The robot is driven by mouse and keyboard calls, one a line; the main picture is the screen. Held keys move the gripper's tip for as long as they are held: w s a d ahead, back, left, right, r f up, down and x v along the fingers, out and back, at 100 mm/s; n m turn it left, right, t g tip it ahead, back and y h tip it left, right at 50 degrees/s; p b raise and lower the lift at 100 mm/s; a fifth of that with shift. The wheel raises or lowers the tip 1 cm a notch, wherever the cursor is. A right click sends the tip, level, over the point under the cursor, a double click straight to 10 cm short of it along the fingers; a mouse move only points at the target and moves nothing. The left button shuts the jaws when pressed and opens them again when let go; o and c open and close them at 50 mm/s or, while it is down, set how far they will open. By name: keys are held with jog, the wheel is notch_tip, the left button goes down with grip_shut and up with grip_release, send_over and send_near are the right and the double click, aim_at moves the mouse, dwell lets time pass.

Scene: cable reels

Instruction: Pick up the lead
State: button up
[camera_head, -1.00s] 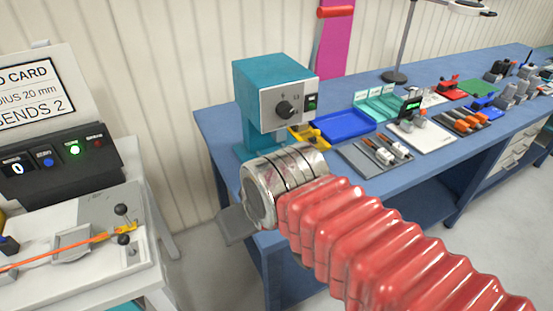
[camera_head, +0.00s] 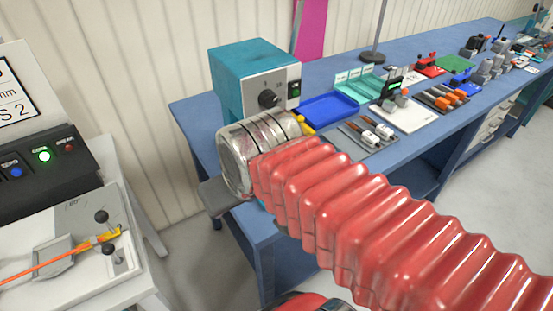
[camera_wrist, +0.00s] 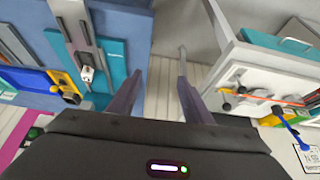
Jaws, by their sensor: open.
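An orange lead (camera_head: 45,267) lies across the light bench on the left in the head view. Its right end is at a yellow piece (camera_head: 108,236) beside black-knobbed clamps (camera_head: 102,217). In the wrist view the orange lead (camera_wrist: 292,100) shows at the right, partly cut off by the frame edge. My gripper (camera_wrist: 160,76) is open, with nothing between its two dark fingers. It points at the gap between the two benches, apart from the lead. In the head view my red arm sleeve and silver wrist hide the fingers.
A teal machine (camera_head: 240,75) stands on the near end of the blue bench (camera_head: 195,110). Behind my arm are a blue tray (camera_head: 330,108) and a grey tray (camera_head: 352,140) with white-ended pieces. A black control box (camera_head: 40,175) stands behind the lead. Floor shows between the benches.

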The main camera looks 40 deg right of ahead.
jog(key=w+d+m+g+h, duration=0.1)
jog(key=w+d+m, duration=0.1)
jog(key=w+d, duration=0.3)
jog(key=w+d+r+m+g+h, duration=0.1)
jog(key=w+d, duration=0.5)
jog(key=d, duration=0.7)
jog(key=shift+w+d+r+m+h, duration=0.25)
jog(key=shift+w+m+h, duration=0.05)
jog(key=shift+m, duration=0.3)
jog(key=shift+f, duration=0.1)
jog(key=x, duration=0.8)
jog(key=shift+w+f, duration=0.1)
jog(key=shift+f, duration=0.05)
jog(key=shift+x, duration=2.6)
grip_shut()
